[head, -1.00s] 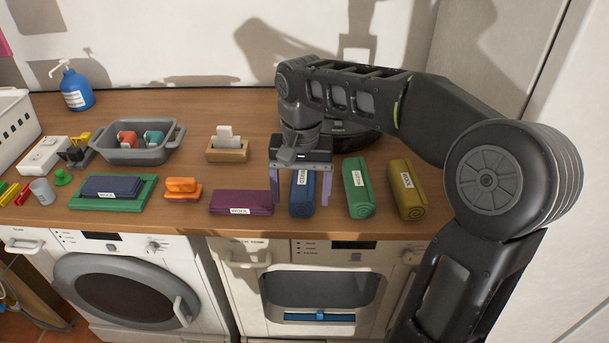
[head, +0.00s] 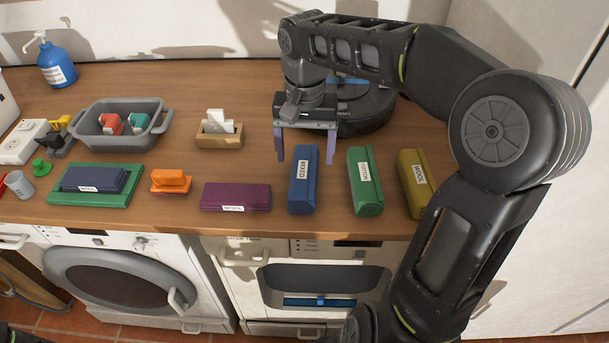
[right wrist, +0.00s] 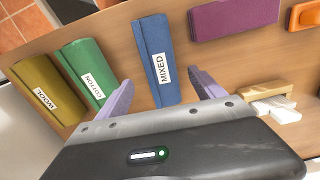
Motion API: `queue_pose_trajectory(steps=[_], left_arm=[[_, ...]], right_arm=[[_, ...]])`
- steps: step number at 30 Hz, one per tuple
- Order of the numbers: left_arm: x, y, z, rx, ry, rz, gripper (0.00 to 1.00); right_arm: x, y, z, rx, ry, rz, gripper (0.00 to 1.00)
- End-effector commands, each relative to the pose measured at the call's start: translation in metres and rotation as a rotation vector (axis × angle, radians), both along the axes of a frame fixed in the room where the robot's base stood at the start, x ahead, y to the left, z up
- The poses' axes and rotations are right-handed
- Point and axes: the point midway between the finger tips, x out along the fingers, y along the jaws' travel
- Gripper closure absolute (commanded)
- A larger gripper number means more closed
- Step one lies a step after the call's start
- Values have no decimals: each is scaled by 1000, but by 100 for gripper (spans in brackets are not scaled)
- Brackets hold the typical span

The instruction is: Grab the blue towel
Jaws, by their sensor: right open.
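The blue towel (head: 304,180) is a rolled towel labelled MIXED, lying on the wooden counter between a folded purple towel and a rolled green one. My right gripper (head: 304,158) is open and empty, above and just behind the blue towel's far end. In the right wrist view the blue towel (right wrist: 154,62) lies ahead, between the lines of the two spread purple fingers (right wrist: 163,90), with no visible contact. My left gripper is not in view.
A green towel (head: 365,182) and a yellow towel (head: 414,183) lie right of the blue one. The purple towel (head: 236,197) lies left. Washing machines are below the counter's front edge.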

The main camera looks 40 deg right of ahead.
Motion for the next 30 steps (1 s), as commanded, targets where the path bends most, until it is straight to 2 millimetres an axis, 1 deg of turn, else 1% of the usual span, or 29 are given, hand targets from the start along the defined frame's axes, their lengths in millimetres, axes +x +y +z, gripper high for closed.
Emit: queue_pose_trajectory(steps=[1,4,14,17,24,27,30], left_arm=[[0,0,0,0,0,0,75],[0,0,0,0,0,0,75],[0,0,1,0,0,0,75],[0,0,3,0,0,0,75],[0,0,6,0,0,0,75],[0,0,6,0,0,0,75],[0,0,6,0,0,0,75]], right_arm=[[0,0,-6,1,2,0,22],[0,0,-14,0,0,1,22],[0,0,-16,-1,-1,0,22],[0,-1,-25,0,4,-1,22],[2,-1,-59,1,3,0,22],[2,-1,-66,1,1,0,22],[2,-1,-67,-1,-1,0,22]])
